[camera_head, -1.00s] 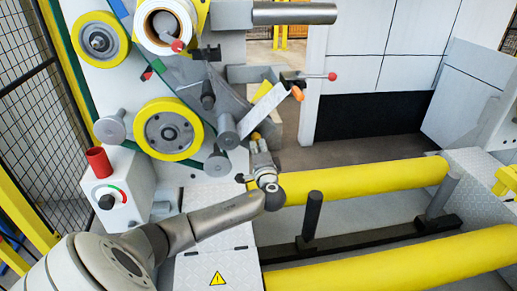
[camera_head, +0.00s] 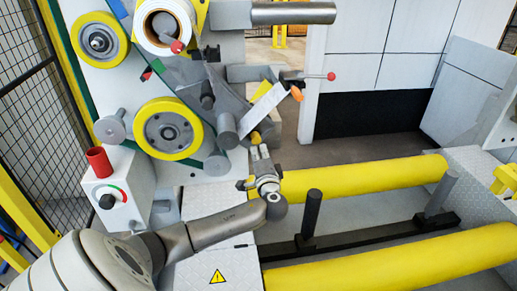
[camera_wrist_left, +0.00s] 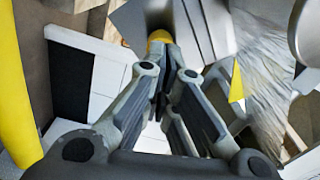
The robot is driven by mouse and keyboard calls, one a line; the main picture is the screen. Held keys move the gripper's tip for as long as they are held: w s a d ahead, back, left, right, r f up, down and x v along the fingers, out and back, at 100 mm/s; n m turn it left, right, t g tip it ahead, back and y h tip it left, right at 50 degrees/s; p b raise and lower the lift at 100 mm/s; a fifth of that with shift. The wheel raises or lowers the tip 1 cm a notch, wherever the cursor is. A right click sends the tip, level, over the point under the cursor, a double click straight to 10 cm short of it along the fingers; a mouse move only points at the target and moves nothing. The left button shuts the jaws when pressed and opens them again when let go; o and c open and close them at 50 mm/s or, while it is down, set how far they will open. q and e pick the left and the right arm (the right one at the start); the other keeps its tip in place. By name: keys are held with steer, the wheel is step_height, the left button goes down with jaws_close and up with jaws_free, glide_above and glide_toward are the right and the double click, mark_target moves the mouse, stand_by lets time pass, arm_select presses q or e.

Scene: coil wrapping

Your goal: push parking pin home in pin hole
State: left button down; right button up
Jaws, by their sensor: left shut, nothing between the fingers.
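A small yellow knob (camera_head: 256,138), which looks like the parking pin's head, shows beside the machine's lower grey rollers. It also shows in the left wrist view as a yellow rounded end (camera_wrist_left: 159,37) just beyond my fingertips. My left gripper (camera_head: 260,150) is just below it in the head view. In the left wrist view its fingers (camera_wrist_left: 161,72) are shut and empty, pointing at the yellow end. I cannot tell whether they touch it. The pin hole and the pin's shaft are hidden. My right gripper is in neither view.
Yellow cylinders (camera_head: 365,185) lie to the right, with a dark upright post (camera_head: 311,212) between them. A grey arm with an orange tip (camera_head: 297,94) and a red ball handle (camera_head: 332,76) stands above. A control box (camera_head: 118,192) is at the left.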

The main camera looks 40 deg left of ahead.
arm_select(q)
steer(key=v, duration=1.1)
